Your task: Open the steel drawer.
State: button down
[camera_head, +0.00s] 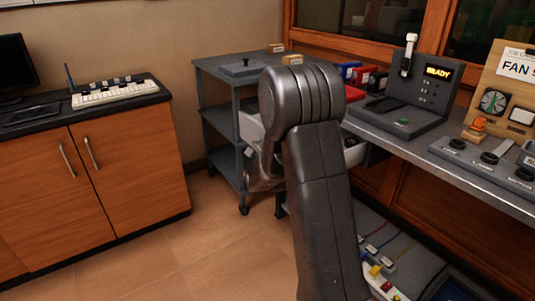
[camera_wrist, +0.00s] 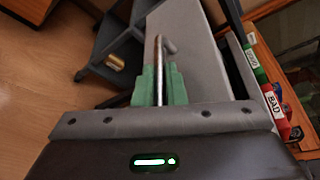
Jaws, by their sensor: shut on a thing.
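The steel drawer's plain grey front (camera_wrist: 205,45) fills the upper middle of the wrist view. Its thin metal bar handle (camera_wrist: 158,48) runs between the green fingertips of my gripper (camera_wrist: 158,86), which is shut on it. In the head view, a pale grey part of the drawer (camera_head: 250,127) shows left of my arm. Another part shows to the right of the arm, under the bench edge, and the drawer looks pulled out there. My arm hides the handle, the fingertips and most of the drawer in the head view.
A grey shelf cart (camera_head: 222,67) stands behind my arm. The workbench (camera_head: 460,165) at right carries a control console (camera_head: 405,110) and other devices. A wooden cabinet (camera_head: 100,180) stands at left. The tiled floor (camera_head: 215,250) between cabinet and arm is clear.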

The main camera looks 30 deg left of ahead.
jog(key=shift+s+a, duration=0.1)
jog(key=shift+s, duration=0.15)
jog(key=c, duration=1.5)
grip_release()
jog(key=p+v, duration=0.1)
jog(key=v, duration=1.2)
jog(key=shift+s+d, duration=0.25)
jog(key=shift+d, duration=0.05)
jog(key=shift+a+r, duration=0.1)
jog(key=x, duration=1.3)
jog(key=shift+w+a+b, duration=0.15)
jog(key=shift+w+b, duration=0.25)
jog(key=shift+b, duration=0.05)
